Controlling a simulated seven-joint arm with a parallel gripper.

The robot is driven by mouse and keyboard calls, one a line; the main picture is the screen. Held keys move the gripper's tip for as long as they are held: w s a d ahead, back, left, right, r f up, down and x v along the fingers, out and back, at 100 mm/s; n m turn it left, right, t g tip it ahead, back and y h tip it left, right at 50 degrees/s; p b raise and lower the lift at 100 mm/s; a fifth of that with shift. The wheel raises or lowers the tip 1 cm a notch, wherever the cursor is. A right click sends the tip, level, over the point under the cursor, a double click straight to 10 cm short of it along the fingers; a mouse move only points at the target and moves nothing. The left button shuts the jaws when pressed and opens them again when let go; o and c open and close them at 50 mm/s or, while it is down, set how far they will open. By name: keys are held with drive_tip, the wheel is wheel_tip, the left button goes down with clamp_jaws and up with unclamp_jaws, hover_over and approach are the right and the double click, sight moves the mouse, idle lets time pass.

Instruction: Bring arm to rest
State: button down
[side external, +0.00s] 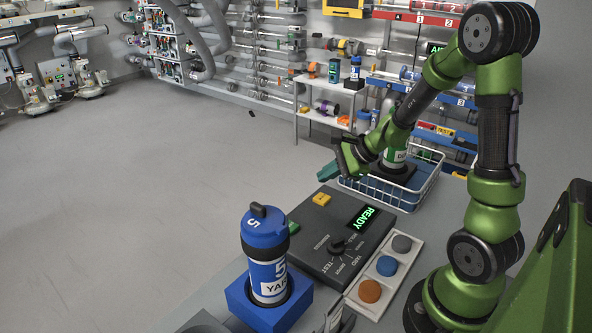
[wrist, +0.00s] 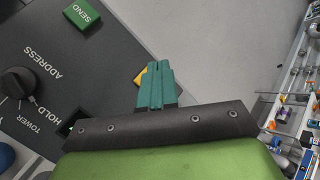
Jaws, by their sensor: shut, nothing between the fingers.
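My green arm reaches from the right, and my gripper (side external: 330,171) hangs in the air just beyond the far edge of the dark control panel (side external: 312,250), left of the wire basket. In the wrist view the two teal fingers of my gripper (wrist: 155,68) lie side by side, shut and empty. They cover part of a yellow piece on the panel, which also shows in the side view as a yellow button (side external: 322,199). The panel has a green READY display (side external: 363,217), a black knob (side external: 337,247) and a green SEND button (wrist: 82,13).
A blue-capped canister (side external: 265,255) stands upright in a blue holder (side external: 240,300) at the front. The white wire basket (side external: 425,190) holds a green-and-white canister (side external: 394,158). A strip of coloured buttons (side external: 386,266) lies beside the panel. Open grey floor (side external: 150,180) spreads to the left.

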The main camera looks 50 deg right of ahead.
drive_tip(key=s+a+r+n+g, duration=0.1)
drive_tip(key=s+a+r+n, duration=1.2)
drive_tip(key=a+n, duration=0.3)
drive_tip(key=r+n, duration=0.1)
drive_tip(key=n, duration=0.2)
drive_tip(key=shift+s+a+n, duration=0.15)
drive_tip(key=shift+s+n, duration=0.15)
